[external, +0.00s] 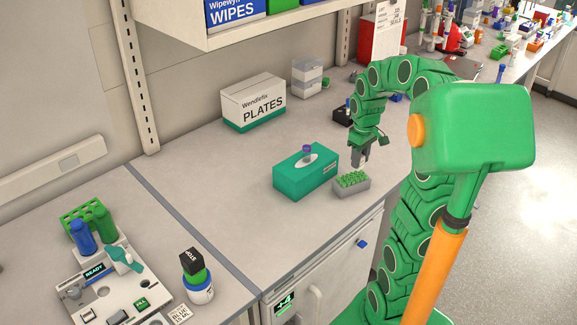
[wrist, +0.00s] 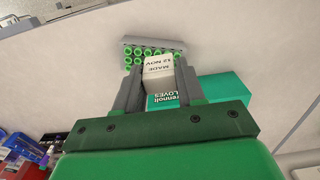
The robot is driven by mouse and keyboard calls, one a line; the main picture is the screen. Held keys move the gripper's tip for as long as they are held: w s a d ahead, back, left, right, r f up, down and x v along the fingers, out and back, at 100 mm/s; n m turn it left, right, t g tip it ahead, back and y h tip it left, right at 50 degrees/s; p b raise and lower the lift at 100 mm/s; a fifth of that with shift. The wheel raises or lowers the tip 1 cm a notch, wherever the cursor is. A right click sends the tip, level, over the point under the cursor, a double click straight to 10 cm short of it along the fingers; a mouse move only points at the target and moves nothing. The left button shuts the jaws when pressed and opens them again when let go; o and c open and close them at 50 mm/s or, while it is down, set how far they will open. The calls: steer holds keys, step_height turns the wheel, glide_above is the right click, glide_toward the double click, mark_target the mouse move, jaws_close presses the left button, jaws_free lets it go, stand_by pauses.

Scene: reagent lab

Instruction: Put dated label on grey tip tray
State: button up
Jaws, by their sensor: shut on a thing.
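The grey tip tray (external: 352,189) holds several green tips and sits on the bench beside the teal glove box. In the wrist view the tray (wrist: 128,41) lies just beyond my fingertips. My gripper (external: 361,157) points down above the tray's far side. In the wrist view my gripper (wrist: 159,74) is shut on a small white label (wrist: 158,64) reading "MADE 12 NOV". The label overlaps the tray's near edge in that view; I cannot tell if they touch. I cannot make the label out in the external view.
A "PLATES" box (external: 253,103) stands at the back. Bench space left of the glove box is clear. The bench's front edge lies near the tray.

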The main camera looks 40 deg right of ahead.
steer(key=shift+w+d+f, duration=0.35)
steer(key=shift+w+f, duration=0.2)
steer(key=shift+f, duration=0.25)
steer(key=shift+w+d+f, duration=0.35)
steer(key=shift+w+f, duration=0.2)
steer(key=shift+f, duration=0.2)
steer(key=shift+w+d+f, duration=0.35)
steer(key=shift+w+f, duration=0.2)
steer(key=shift+f, duration=0.25)
steer(key=shift+w+d+f, duration=0.1)
steer(key=shift+f, duration=1.55)
steer(key=shift+f, duration=0.1)
steer(key=o, duration=1)
step_height(320, 180, up, 12)
